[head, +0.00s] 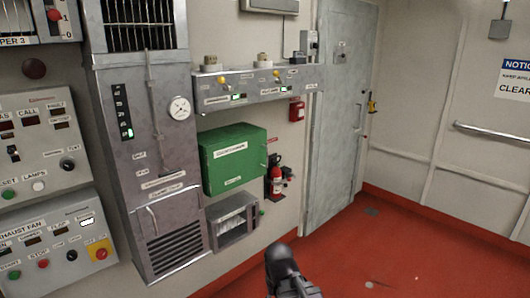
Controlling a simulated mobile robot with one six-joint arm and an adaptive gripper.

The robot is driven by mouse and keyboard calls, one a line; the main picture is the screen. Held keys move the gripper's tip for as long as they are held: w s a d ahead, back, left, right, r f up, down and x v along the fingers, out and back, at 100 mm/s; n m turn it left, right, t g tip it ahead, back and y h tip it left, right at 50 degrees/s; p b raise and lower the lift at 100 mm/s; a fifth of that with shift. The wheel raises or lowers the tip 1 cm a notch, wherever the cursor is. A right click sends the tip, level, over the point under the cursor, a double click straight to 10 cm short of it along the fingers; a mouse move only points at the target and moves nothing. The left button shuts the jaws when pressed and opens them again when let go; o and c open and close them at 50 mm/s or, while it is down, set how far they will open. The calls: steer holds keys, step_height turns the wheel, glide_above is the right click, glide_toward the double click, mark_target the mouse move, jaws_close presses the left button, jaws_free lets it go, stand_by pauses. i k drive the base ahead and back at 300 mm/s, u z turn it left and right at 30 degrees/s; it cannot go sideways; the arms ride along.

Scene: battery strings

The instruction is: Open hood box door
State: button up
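A green box (228,158) is mounted on the wall in the middle of the head view. It carries small labels that I cannot read clearly, and I take it for the hood box. Its front looks closed. A dark part of my arm, seemingly my gripper (284,268), shows at the bottom centre, below and to the right of the green box and apart from it. Its fingers cannot be made out, so whether it is open or shut is not shown.
A grey cabinet (152,150) with a gauge stands left of the box. A grey shelf panel (262,86) juts out above it. An open-fronted grey box (233,222) is below. A red extinguisher (275,178) hangs to the right. The red floor (400,255) is clear.

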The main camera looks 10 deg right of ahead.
mark_target(232, 163)
steer(key=z, duration=0.25)
steer(key=i, duration=0.95)
